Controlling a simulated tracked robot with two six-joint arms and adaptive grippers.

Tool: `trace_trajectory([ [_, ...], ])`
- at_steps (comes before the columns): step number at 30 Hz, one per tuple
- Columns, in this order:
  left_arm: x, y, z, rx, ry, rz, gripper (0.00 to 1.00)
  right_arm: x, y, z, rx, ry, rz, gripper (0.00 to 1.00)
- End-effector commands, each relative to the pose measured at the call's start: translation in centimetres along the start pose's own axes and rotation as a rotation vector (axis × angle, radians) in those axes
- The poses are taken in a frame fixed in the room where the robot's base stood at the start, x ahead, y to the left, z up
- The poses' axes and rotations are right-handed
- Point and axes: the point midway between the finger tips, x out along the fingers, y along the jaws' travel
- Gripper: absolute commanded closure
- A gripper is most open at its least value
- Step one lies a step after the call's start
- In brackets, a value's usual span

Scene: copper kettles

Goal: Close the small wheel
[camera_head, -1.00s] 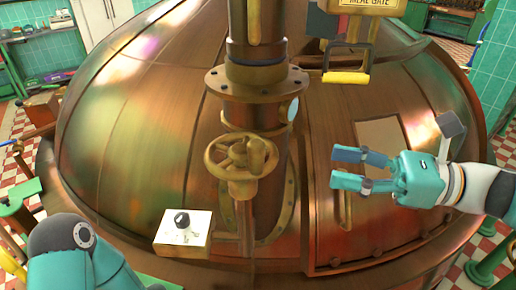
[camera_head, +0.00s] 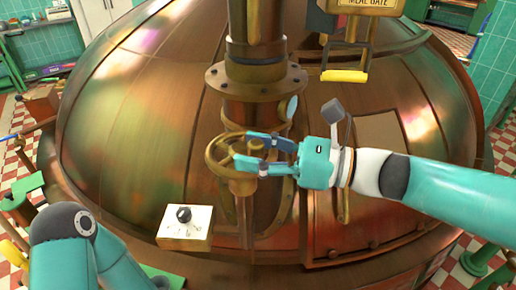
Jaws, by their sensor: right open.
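The small wheel (camera_head: 222,150) is a brass handwheel on the front of the upright copper pipe, in the middle of the head view. My right gripper (camera_head: 240,162) comes in from the right and is open. Its two teal fingers reach over the right part of the wheel, one above the other, and hide part of the rim and hub. I cannot tell whether the fingers touch the rim. My left arm shows at the lower left, but its gripper is not in view.
The large copper kettle (camera_head: 140,130) fills the middle. A white box with a black knob (camera_head: 185,228) sits below and left of the wheel. A yellow-handled lever (camera_head: 345,76) hangs under a yellow sign (camera_head: 365,5) at the upper right. Red-white tiled floor shows at the sides.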

Motion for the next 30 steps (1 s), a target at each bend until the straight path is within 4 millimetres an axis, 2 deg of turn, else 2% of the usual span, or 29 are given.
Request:
trace_trajectory([
  [4, 0.01, 0.00, 0.00, 0.000, 0.000, 0.000, 1.00, -0.01, -0.01, -0.01, 0.000, 0.000, 0.000, 0.49],
  [13, 0.01, 0.00, 0.00, 0.000, 0.000, 0.000, 1.00, -0.02, -0.04, 0.00, 0.000, 0.000, -0.001, 0.99],
  [20, 0.00, 0.00, 0.00, 0.000, 0.000, 0.000, 1.00, -0.04, -0.09, 0.03, 0.000, -0.001, -0.002, 1.00],
  [21, 0.00, -0.02, 0.00, -0.001, 0.000, 0.000, 1.00, -0.50, -0.25, 0.02, 0.001, -0.001, -0.005, 1.00],
  [30, 0.06, -0.02, 0.00, 0.000, 0.000, 0.000, 1.00, 0.01, -0.05, 0.05, 0.000, -0.002, -0.005, 1.00],
])
